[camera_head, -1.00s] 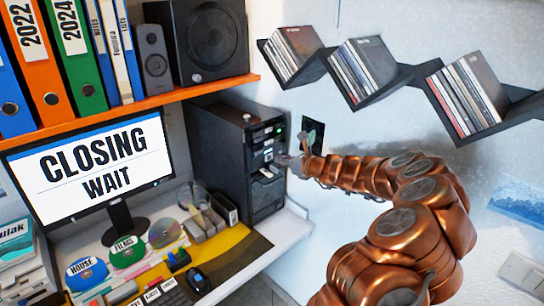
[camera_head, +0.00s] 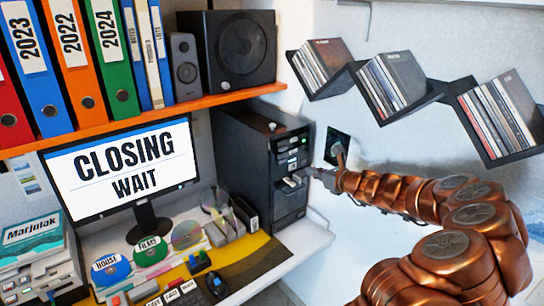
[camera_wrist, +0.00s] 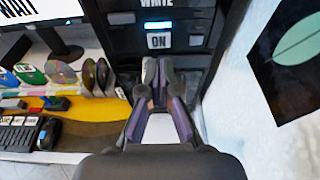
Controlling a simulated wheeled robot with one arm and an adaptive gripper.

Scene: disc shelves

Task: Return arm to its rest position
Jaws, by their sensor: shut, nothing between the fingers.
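My copper-coloured arm reaches in from the lower right in the head view. My gripper (camera_head: 309,172) is at its far end, near the front of the black computer tower (camera_head: 240,170). In the wrist view my gripper (camera_wrist: 158,72) is shut and empty, its fingertips pointing at the tower front just below a white label reading "ON" (camera_wrist: 161,41). I cannot tell whether the tips touch the tower. A blue light glows above that label.
The monitor (camera_head: 120,170) reads "CLOSING WAIT". An orange shelf (camera_head: 150,122) holds binders and speakers. A black zigzag wall shelf (camera_head: 440,92) with disc cases hangs above my arm.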

